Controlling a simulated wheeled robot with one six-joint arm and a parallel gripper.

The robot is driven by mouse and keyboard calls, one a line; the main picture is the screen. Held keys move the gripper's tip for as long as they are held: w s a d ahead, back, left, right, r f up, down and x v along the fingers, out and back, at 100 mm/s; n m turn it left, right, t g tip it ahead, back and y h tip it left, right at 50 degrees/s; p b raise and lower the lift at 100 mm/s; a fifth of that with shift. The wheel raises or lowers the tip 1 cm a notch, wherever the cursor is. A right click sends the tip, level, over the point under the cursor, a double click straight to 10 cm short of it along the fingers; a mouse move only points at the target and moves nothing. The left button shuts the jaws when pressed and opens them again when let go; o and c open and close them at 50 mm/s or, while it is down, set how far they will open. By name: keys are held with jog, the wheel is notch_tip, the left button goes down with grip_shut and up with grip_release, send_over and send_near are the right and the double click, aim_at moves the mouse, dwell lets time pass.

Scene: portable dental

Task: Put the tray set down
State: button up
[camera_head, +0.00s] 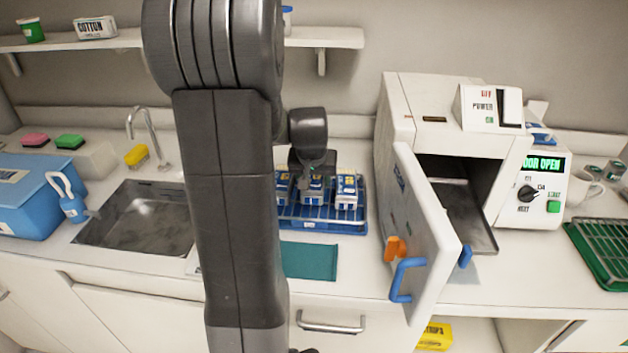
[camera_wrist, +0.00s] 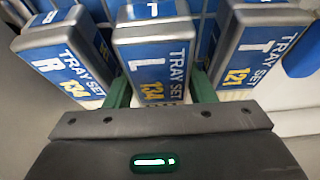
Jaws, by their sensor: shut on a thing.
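My gripper (camera_head: 313,172) is at the blue rack (camera_head: 318,225) on the counter. It is shut on the middle tray set (camera_wrist: 152,55), a grey box with a blue label reading L and 134. In the wrist view, its green fingers (camera_wrist: 160,95) lie on both sides of that box. A tray set marked R 134 (camera_wrist: 62,55) stands to the left, and one marked T 121 (camera_wrist: 258,52) to the right. In the head view the held set stands between its neighbours at the rack. I cannot tell whether its base touches the rack.
The steriliser (camera_head: 440,90) right of the rack has its door (camera_head: 425,230) swung open towards the front. A teal mat (camera_head: 309,261) lies before the rack. A sink (camera_head: 145,215) and blue box (camera_head: 28,195) are left; a green drying rack (camera_head: 605,250) is far right.

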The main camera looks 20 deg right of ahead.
jog(key=shift+f, duration=0.3)
jog(key=shift+f, duration=0.2)
jog(key=o, duration=0.9)
jog(key=shift+c, duration=0.2)
jog(key=shift+r, duration=0.15)
jog(key=shift+r, duration=0.25)
jog(key=v, duration=1.1)
jog(key=shift+s+a+r, duration=0.1)
jog(key=shift+s+r, duration=0.15)
